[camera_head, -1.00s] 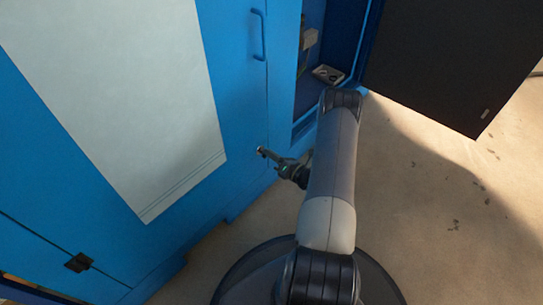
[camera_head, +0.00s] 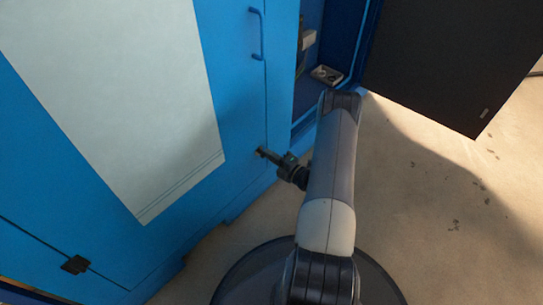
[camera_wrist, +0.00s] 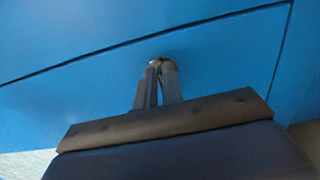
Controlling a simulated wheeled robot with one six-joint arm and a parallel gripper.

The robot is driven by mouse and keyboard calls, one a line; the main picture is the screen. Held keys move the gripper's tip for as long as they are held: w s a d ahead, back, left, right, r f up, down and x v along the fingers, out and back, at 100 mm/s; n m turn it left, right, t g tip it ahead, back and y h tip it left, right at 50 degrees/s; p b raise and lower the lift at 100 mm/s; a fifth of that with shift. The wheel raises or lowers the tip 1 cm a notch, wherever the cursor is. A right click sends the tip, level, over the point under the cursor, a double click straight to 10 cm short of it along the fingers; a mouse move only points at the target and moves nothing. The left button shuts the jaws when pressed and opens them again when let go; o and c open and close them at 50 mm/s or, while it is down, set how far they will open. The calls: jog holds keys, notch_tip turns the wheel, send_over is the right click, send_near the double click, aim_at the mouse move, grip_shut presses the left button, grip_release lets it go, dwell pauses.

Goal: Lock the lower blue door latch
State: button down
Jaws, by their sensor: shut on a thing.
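The blue door (camera_head: 232,95) carries a pale panel. Its lower latch (camera_wrist: 155,61) shows as a small metal piece on the blue surface, between my fingertips in the wrist view. My gripper (camera_wrist: 158,72) has its fingers close together, shut on this latch. In the head view my gripper (camera_head: 264,153) reaches from the right to the door's lower right edge. The fingers hide most of the latch, so its exact angle cannot be told.
A blue handle (camera_head: 257,34) sits higher on the door. A dark open door (camera_head: 450,60) stands at the right, beside an open compartment with a small grey item (camera_head: 326,74). A black fitting (camera_head: 75,264) is at lower left.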

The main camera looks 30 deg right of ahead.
dwell(0.4)
jog(key=c, duration=1.5)
grip_release()
jog(key=shift+c, duration=0.2)
jog(key=p+v, duration=0.3)
jog(key=v, duration=0.7)
jog(key=shift+s, duration=0.4)
jog(key=shift+d, duration=0.1)
